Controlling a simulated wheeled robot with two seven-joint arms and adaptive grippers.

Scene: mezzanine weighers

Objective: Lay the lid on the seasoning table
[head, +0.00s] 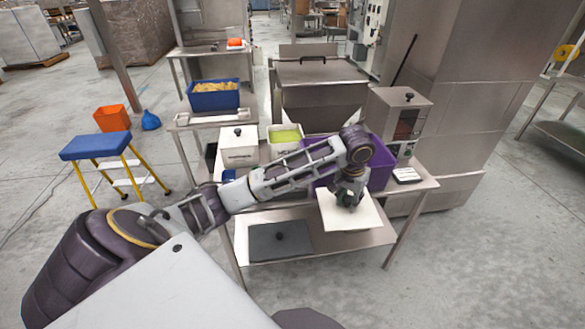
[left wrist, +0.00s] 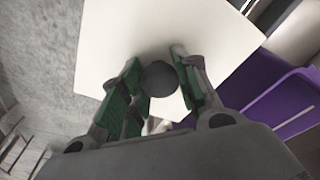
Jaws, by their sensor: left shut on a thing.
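My left gripper (head: 347,199) is shut on the dark round knob (left wrist: 159,77) of a white square lid (head: 362,217). The lid is held in front of the steel table (head: 412,187), over its front edge as seen in the head view. The lid also shows as a pale plate in the left wrist view (left wrist: 130,30), with the green-padded fingers on either side of the knob. The lid looks tilted. I cannot tell whether it touches the table. My right gripper is not in view.
A purple bin (head: 381,168) stands just behind the lid. A white lidded container (head: 238,147) and a green-filled one (head: 287,137) stand farther left. A dark lid (head: 262,243) lies on the lower shelf.

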